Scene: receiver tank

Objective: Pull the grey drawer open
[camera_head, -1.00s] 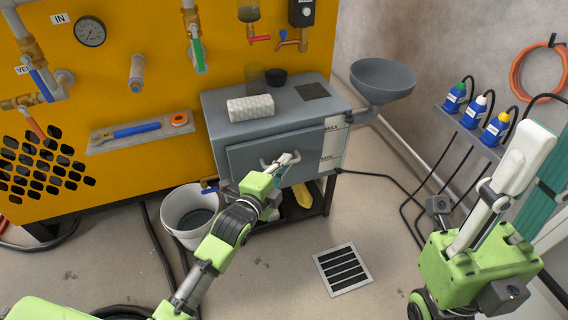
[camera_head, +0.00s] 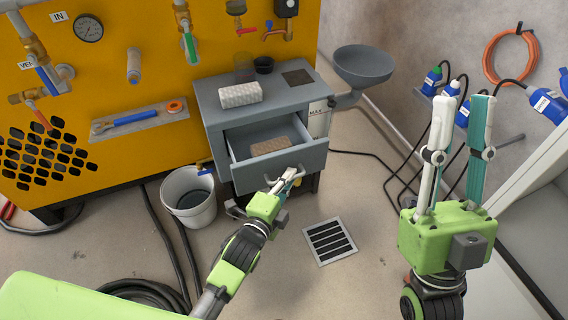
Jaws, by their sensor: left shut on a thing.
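The grey drawer (camera_head: 240,174) is pulled well out of the grey cabinet (camera_head: 208,105), and its inside shows. A flat brown speckled block (camera_head: 270,146) lies in it. My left gripper (camera_head: 292,174) is shut on the drawer handle (camera_head: 272,184) at the front panel; its fingers cover part of the handle. My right gripper (camera_head: 462,108) points up at the right, away from the drawer. Its two fingers stand apart with nothing between them.
A white roll (camera_head: 240,95) and a dark cup (camera_head: 264,65) stand on the cabinet top. A white bucket (camera_head: 190,198) is left of the drawer. A floor grate (camera_head: 330,242) lies in front.

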